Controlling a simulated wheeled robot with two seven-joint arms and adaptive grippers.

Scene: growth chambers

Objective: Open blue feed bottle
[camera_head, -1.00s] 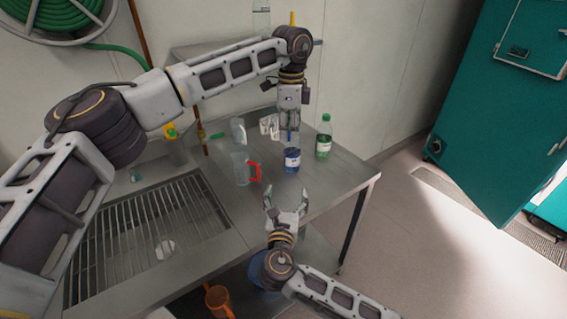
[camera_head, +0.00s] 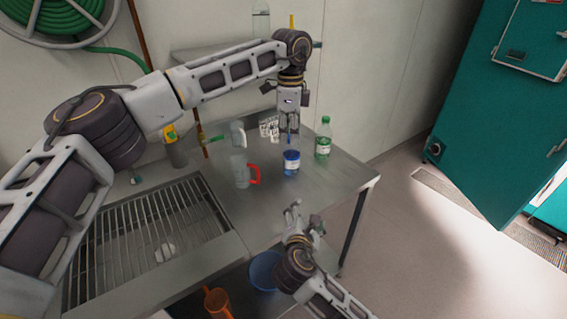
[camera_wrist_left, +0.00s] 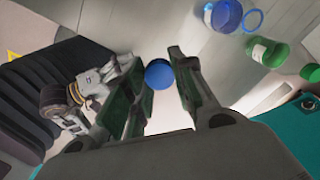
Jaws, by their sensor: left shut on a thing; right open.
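The blue feed bottle (camera_head: 291,168) stands upright on the steel table with a white label. It also shows at the top of the left wrist view (camera_wrist_left: 224,16), with a blue ring at its mouth. My left gripper (camera_head: 289,137) points down above the bottle. In the left wrist view its fingers (camera_wrist_left: 160,80) are shut on a round blue cap (camera_wrist_left: 158,74), apart from the bottle. My right gripper (camera_head: 306,216) is open and empty, in front of the table's near edge.
A green bottle (camera_head: 323,140) stands right of the blue one. A clear jug with a red handle (camera_head: 241,172) stands to its left, with white items (camera_head: 269,127) behind. A sink grate (camera_head: 150,235) is at left. A blue tub (camera_head: 264,272) is below.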

